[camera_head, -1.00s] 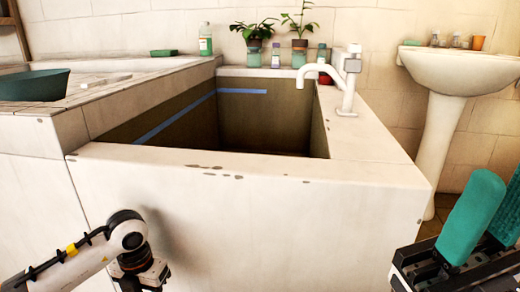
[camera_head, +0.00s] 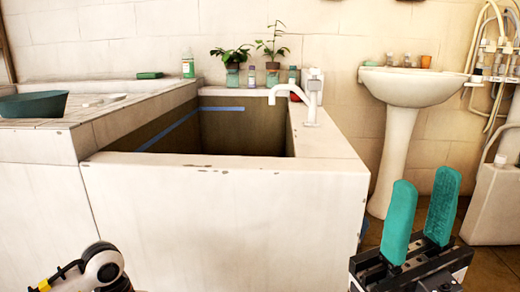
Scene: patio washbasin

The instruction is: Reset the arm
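My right gripper (camera_head: 421,222) is at the lower right of the head view, with two teal finger pads pointing up. The pads stand apart with nothing between them. It is in front of and to the right of the basin, clear of its wall. My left arm (camera_head: 92,268) shows only as a white and black joint at the bottom left edge. My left gripper is out of the picture.
The deep stone basin (camera_head: 215,190) with a white tap (camera_head: 312,97) fills the middle. Plants and bottles stand on its back ledge. A teal bowl (camera_head: 33,105) sits on the left counter. A pedestal sink (camera_head: 413,86) and a white container (camera_head: 492,200) stand at right.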

